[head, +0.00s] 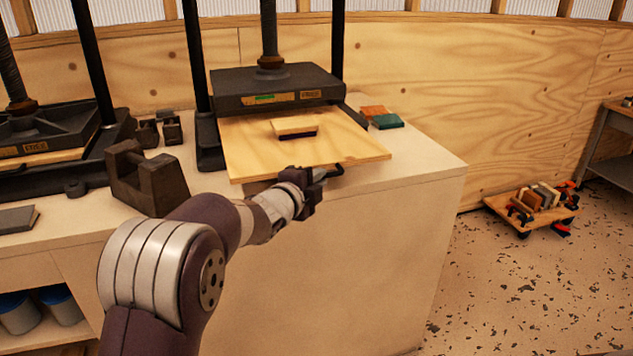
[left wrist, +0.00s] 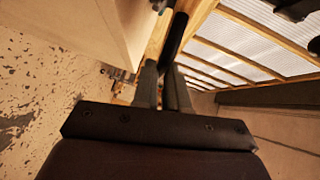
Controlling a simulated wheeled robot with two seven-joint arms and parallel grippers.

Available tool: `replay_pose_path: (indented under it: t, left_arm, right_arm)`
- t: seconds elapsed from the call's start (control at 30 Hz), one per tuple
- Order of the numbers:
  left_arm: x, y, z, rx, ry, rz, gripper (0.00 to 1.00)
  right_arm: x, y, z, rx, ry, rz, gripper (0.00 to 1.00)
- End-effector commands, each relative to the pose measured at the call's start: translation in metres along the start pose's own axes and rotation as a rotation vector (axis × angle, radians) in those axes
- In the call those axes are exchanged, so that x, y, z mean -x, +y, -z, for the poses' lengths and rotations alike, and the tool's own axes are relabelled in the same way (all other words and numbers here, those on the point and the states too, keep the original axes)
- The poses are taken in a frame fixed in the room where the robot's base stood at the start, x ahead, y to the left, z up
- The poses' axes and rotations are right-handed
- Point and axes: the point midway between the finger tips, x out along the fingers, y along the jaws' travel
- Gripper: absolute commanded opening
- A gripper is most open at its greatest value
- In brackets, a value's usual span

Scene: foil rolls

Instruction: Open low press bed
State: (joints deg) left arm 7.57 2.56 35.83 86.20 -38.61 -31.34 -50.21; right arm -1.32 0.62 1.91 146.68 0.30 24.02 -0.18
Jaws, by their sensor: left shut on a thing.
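The press bed (head: 245,150) is a pale wooden board that sticks out well in front of the press, past the counter's front edge. A small wood-topped block (head: 294,126) lies on it. A dark handle (head: 332,171) shows at the bed's front edge. My left gripper (head: 320,178) is at this edge, shut on the handle. In the left wrist view a dark bar (left wrist: 176,36), seemingly the handle, runs between the fingers (left wrist: 163,88). The black press plate (head: 275,85) hangs above the back of the bed. My right gripper is not in view.
Another press (head: 40,135) and dark metal blocks (head: 150,178) stand to the left on the counter (head: 420,160). Orange and green pieces (head: 386,121) lie right of the bed. A low cart (head: 530,207) is on the floor at right. The floor right of the counter is otherwise mostly clear.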

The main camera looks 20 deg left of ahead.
Motion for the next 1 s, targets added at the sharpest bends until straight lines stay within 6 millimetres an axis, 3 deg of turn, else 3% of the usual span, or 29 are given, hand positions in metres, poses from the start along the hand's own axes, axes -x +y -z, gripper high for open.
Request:
replay_pose_path:
  t: [0.37, 0.4, 0.47, 0.5, 0.83, 1.0]
  left_arm:
    - [0.000, 0.000, 0.000, 0.000, -0.001, 0.000, 0.00]
    - [0.000, 0.000, 0.000, 0.000, -0.001, 0.000, 0.16]
    - [0.000, 0.000, 0.000, 0.000, -0.001, 0.000, 0.35]
    - [0.000, 0.000, 0.000, 0.000, -0.001, 0.000, 0.38]
    - [0.005, -0.001, 0.000, 0.000, -0.001, 0.001, 0.38]
    - [0.038, -0.002, -0.001, 0.000, -0.002, 0.003, 0.38]
  right_arm:
    - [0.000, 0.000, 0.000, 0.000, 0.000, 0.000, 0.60]
    - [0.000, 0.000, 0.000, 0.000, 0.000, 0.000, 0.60]
    - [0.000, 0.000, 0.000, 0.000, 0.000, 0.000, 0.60]
    - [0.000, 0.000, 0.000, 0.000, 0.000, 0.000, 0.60]
    - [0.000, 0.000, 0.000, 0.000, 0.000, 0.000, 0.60]
    - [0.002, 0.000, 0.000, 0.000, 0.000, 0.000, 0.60]
